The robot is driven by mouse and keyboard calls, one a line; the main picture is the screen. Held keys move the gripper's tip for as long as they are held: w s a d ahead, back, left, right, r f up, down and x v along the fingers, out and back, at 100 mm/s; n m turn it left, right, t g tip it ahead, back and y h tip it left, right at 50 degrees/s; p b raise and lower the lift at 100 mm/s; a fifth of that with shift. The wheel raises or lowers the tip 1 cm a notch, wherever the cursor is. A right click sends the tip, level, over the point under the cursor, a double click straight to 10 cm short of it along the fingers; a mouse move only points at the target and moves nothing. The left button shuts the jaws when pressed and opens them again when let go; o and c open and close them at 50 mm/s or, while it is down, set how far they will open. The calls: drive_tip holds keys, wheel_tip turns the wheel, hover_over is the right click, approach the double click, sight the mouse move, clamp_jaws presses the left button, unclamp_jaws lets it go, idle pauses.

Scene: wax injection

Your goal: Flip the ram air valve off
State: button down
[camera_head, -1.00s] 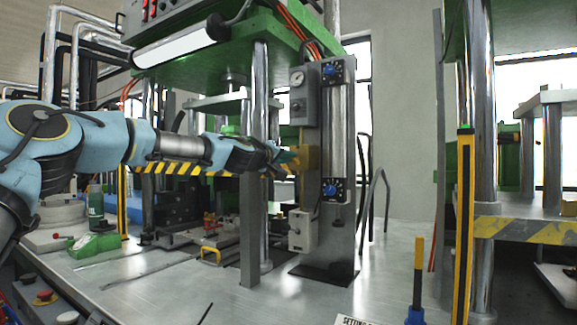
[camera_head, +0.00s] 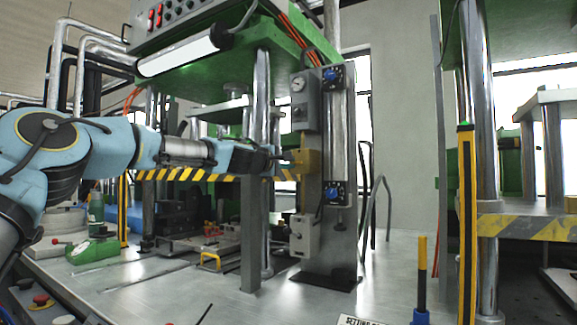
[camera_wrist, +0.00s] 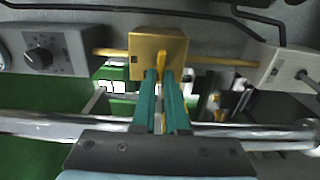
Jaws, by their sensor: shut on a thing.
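The ram air valve is a brass-coloured block (camera_head: 308,162) on the grey upright panel, right of my arm in the head view. In the wrist view the block (camera_wrist: 146,45) is at upper centre, with a small yellow lever (camera_wrist: 161,68) on its front. My gripper (camera_wrist: 162,78) has its two teal fingers close on either side of this lever, shut on it. The fingers hide part of the lever. In the head view my gripper (camera_head: 286,161) reaches the block from the left, and its fingertips are hard to make out.
A grey gauge box (camera_head: 305,102) is above the valve and a pale switch box (camera_head: 303,236) below it. Blue knobs (camera_head: 333,194) are on the panel's right. A steel column (camera_head: 262,110) stands close behind my wrist. The bench front (camera_head: 190,295) is mostly clear.

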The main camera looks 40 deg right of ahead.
idle(0.3)
drive_tip(key=c, duration=0.9)
unclamp_jaws()
drive_tip(key=shift+c, duration=0.2)
drive_tip(key=b+v, duration=0.5)
drive_tip(key=v, duration=0.6)
